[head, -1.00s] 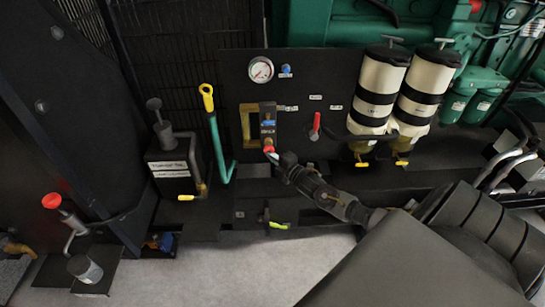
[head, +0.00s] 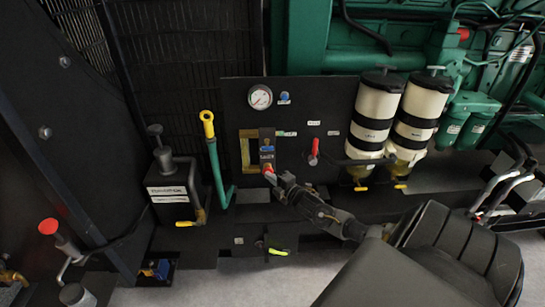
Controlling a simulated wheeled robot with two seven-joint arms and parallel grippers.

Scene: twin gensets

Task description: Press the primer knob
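I cannot tell for certain which part is the primer knob. Candidates are the small blue knob (head: 284,98) beside the gauge on the black panel, and the T-shaped tops of the two white-and-black filters (head: 375,112). My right gripper (head: 272,175) reaches in from the lower right to the panel. Its tip is at the red end of a small block with a blue band (head: 267,150). I cannot tell whether it touches the block or whether its fingers are open. My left gripper is out of view.
A round gauge (head: 260,97) and a red lever (head: 314,150) sit on the panel. A yellow-ended green handle (head: 212,150) and a black pump (head: 162,150) stand left. A red knob (head: 48,226) is at far left. Green engine parts (head: 320,40) lie behind.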

